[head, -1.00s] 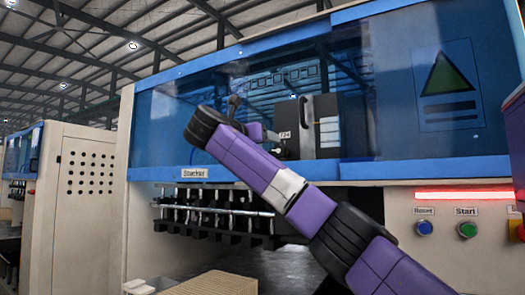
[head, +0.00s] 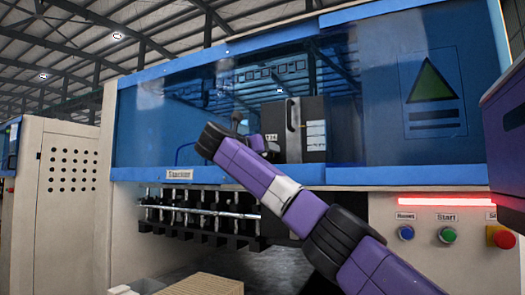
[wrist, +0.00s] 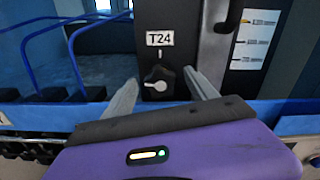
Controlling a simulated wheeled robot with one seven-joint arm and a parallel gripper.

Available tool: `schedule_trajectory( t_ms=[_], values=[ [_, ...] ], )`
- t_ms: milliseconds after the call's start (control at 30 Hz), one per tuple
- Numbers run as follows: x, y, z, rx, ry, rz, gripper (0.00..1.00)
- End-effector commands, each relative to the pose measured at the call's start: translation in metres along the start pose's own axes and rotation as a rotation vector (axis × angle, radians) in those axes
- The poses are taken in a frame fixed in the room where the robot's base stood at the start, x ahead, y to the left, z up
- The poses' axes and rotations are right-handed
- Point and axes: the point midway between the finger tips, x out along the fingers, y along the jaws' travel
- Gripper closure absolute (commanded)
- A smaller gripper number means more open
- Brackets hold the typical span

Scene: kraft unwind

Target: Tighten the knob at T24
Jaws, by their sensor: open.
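The T24 knob (wrist: 158,82) is a dark round knob with a white pointer mark, on a black panel below the white T24 label (wrist: 160,38). In the wrist view the pointer points down-left, and a short white tick stands above the knob. My gripper (wrist: 158,92) is open, with one pale finger left of the knob and one right of it in the picture. I cannot tell whether the fingers reach the knob's depth. In the head view the black unit (head: 303,130) with a handle stands behind my arm, and the knob is hidden there.
The Stacker machine has blue panels (head: 150,130) and a row of black fixtures (head: 200,215) below. Reset (head: 406,233), Start (head: 447,235) and a red button (head: 501,237) sit at right under a lit red strip (head: 445,201). Blue curved tubes (wrist: 75,45) lie left of the knob.

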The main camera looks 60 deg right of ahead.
Motion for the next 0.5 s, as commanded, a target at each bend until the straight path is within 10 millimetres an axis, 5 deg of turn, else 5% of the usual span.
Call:
schedule_trajectory(
  t_ms=[167, 500],
  values=[
    [0.0001, 0.0001, -0.0005, 0.000, 0.000, 0.000, 0.33],
    [-0.0001, -0.0001, -0.0002, 0.000, 0.000, -0.001, 0.96]
  ],
)
